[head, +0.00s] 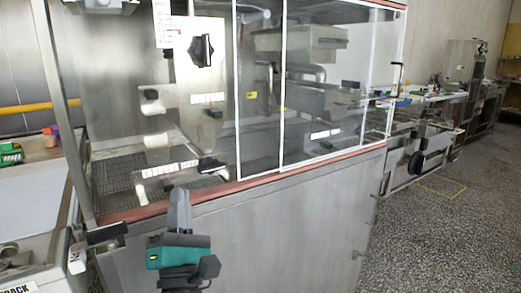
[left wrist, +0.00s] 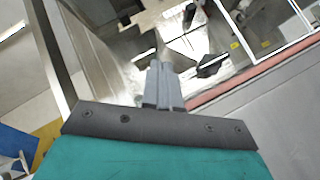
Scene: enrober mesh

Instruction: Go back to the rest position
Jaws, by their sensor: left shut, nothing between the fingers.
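My left gripper (head: 180,207) is in front of the enrober machine (head: 270,225), near its red lower sill. Its fingers are together and hold nothing. In the left wrist view the shut fingers (left wrist: 162,82) point toward the machine's open bay. The wire mesh (head: 113,177) lies inside the bay at the left, behind the gripper. My right gripper is not in view.
Clear sliding panels (head: 325,90) with white edges close the machine's right side. A white-topped unit (head: 30,200) stands at the left, with a green item (head: 10,155) behind it. Speckled floor (head: 450,225) is free at the right. More machines (head: 465,75) stand farther back.

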